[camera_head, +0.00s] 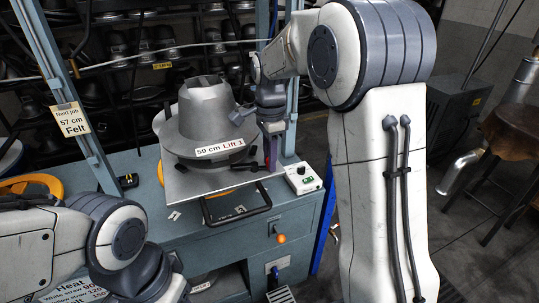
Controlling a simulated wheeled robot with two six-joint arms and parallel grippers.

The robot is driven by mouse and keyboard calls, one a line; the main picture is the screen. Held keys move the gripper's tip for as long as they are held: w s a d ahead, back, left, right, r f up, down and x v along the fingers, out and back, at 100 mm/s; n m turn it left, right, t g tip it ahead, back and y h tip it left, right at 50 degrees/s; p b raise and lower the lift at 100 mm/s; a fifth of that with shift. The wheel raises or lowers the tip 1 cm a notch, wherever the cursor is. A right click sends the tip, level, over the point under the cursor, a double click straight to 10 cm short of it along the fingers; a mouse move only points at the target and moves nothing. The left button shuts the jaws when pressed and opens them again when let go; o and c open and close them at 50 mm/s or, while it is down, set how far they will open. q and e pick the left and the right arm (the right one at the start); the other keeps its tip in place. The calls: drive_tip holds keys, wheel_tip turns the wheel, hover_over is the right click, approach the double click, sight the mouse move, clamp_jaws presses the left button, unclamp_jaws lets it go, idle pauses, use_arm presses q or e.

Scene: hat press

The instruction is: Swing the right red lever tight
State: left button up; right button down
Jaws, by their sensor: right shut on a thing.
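The grey metal hat mould (205,112) stands on a square plate on the blue-grey press bench, with a "59 cm Lift 1" label on its front. The right red lever (267,147) shows only as a thin reddish strip at the mould's right side; most of it is hidden by my gripper. My right gripper (270,156) points down there, shut on the lever. A black clamp part (247,167) lies just left of it on the plate. My left arm is at the lower left, and its fingertips are not visible.
A white control box (303,179) sits right of the plate, close to my right gripper. A black handle loop (236,205) projects at the front. A blue post (292,100) rises behind the gripper. Shelves of dark moulds (160,45) fill the back.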

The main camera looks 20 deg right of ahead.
sight(266, 177)
drive_tip(key=m, duration=0.1)
drive_tip(key=s+m, duration=0.1)
drive_tip(key=m, duration=0.2)
drive_tip(key=shift+s+a+r+m+p, duration=0.1)
drive_tip(key=shift+s+a+m+p, duration=0.2)
drive_tip(key=shift+a+p, duration=0.1)
drive_tip(key=shift+s+a+m+p, duration=0.15)
drive_tip(key=shift+m, duration=0.6)
drive_tip(key=shift+s+a+m+p, duration=0.1)
drive_tip(key=shift+s+a+m, duration=0.1)
drive_tip(key=shift+m, duration=0.6)
drive_tip(key=shift+s+a+m+p, duration=0.1)
drive_tip(key=shift+a+m+p, duration=0.05)
drive_tip(key=shift+m, duration=0.6)
drive_tip(key=c, duration=0.7)
unclamp_jaws()
wheel_tip(266, 177, up, 10)
drive_tip(key=shift+r+b, duration=0.15)
drive_tip(key=shift+b, duration=0.5)
drive_tip(key=shift+a, duration=0.1)
